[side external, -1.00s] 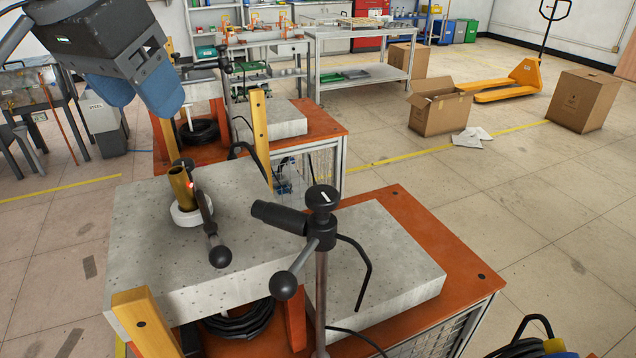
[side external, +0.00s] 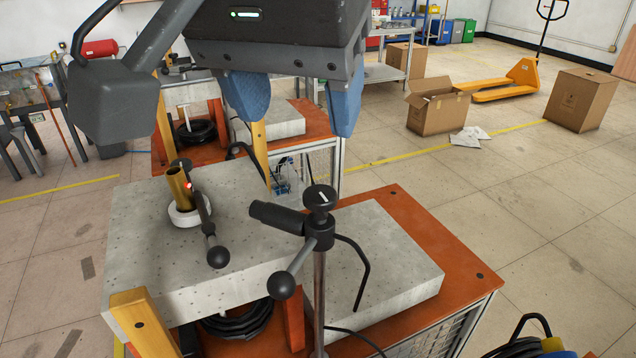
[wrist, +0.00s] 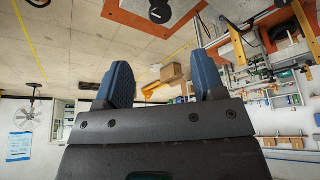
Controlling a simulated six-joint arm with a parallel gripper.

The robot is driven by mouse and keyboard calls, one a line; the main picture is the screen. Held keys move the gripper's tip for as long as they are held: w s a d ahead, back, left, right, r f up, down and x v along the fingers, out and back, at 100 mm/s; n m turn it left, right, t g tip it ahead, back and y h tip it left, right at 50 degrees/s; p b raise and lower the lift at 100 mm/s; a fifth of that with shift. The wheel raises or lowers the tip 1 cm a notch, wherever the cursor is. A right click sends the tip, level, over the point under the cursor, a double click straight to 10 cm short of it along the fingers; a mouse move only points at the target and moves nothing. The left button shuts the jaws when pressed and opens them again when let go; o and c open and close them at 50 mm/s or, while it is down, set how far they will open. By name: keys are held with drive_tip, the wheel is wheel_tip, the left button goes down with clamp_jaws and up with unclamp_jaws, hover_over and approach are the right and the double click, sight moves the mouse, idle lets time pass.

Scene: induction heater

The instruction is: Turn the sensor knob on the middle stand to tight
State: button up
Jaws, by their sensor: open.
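A black sensor knob (side external: 319,197) with a white mark sits on top of the front stand (side external: 319,270), next to a black cylindrical sensor (side external: 276,216) and a ball-ended lever (side external: 290,277). My gripper (side external: 302,122) has two blue fingers, spread apart with nothing between them. It hangs above and behind the knob in the side view, clear of it. In the wrist view the gripper (wrist: 163,88) is open too, and a dark round part (wrist: 160,11) shows at the top edge; I cannot tell for sure that it is this knob.
Wooden posts (side external: 143,322) rise at the slab's edge. A lower grey slab (side external: 400,270) lies on the orange bench (side external: 470,280).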

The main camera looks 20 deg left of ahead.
sight(319, 193)
drive_tip(key=x, duration=1.1)
drive_tip(key=shift+w+f, duration=0.2)
drive_tip(key=shift+f, duration=0.15)
drive_tip(key=c, duration=0.9)
